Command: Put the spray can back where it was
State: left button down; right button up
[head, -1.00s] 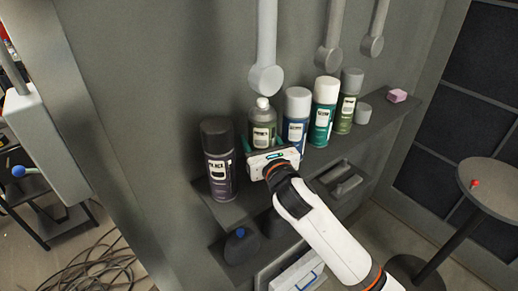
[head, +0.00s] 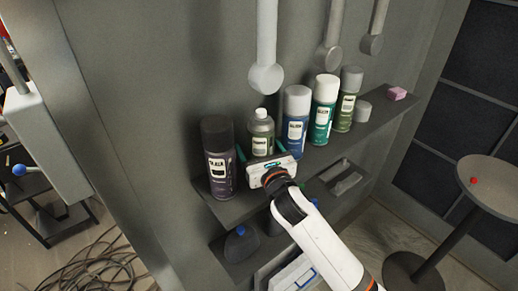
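A teal spray can (head: 322,118) and a grey-green spray can (head: 346,108) stand further right. My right gripper (head: 261,154) is in front of the bottle, its dark green fingers on either side of it. The fingers look apart from the bottle, with small gaps. The bottle's base is hidden by the gripper. My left gripper is not in view.
A small grey cylinder (head: 362,111) and a pink block (head: 396,93) are on the right end of the shelf (head: 388,116). Grey rods with round ends (head: 265,78) hang above. A lower shelf holds a dark blue-capped bottle (head: 241,243). A round table (head: 497,187) stands at right.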

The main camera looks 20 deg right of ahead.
jog(key=shift+r, duration=0.2)
jog(key=shift+s+f, duration=0.15)
jog(key=shift+s, duration=0.2)
jog(key=s+b, duration=0.2)
jog(key=s, duration=0.9)
jog(key=shift+s+d, duration=0.2)
jog(key=shift+d, duration=0.05)
